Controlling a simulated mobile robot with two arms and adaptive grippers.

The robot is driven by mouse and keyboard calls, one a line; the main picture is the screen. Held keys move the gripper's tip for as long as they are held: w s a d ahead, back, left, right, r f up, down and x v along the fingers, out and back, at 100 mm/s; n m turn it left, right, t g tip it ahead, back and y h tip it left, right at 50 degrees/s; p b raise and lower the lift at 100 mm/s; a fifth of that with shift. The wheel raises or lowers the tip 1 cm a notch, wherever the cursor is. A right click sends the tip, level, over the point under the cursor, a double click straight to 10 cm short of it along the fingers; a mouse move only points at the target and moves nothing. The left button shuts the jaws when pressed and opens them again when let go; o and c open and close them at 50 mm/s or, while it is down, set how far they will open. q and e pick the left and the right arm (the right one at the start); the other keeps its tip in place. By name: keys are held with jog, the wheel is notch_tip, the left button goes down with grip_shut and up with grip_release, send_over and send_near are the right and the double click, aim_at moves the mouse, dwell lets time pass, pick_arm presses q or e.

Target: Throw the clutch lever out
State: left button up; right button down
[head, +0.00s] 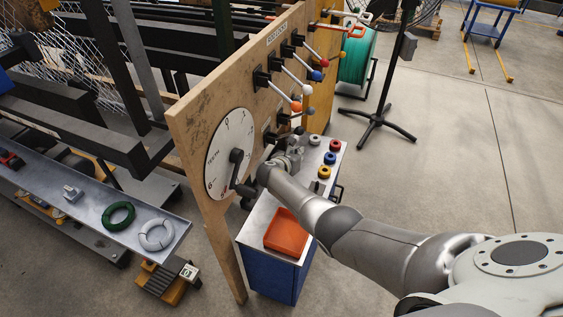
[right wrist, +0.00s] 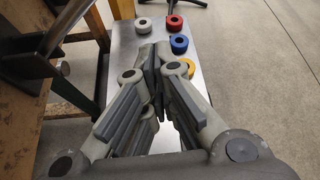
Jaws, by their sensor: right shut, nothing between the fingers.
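A wooden board (head: 205,98) carries several levers with coloured ball knobs. A red-knobbed lever (head: 323,62), a blue-knobbed one (head: 316,76), a white-knobbed one (head: 307,89) and an orange-knobbed one (head: 296,106) stick out from it. I cannot read which one is the clutch lever. My right gripper (head: 296,148) is below these levers, near the board's lower part and above a metal-topped cabinet. In the right wrist view its fingers (right wrist: 157,60) are together and empty. My left gripper is out of view.
The board has a numbered dial (head: 229,153) with a dark crank. The blue cabinet (head: 262,220) holds an orange tray (head: 287,232) and several coloured rings, among them a red ring (right wrist: 174,22). A black stand (head: 380,122) is behind. The floor to the right is open.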

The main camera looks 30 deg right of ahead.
pick_arm(q)
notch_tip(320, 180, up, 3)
jog(key=p, duration=0.2)
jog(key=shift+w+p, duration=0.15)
jog(key=shift+p, duration=0.15)
pick_arm(e)
jog(key=v, duration=1)
jog(key=shift+r, duration=0.25)
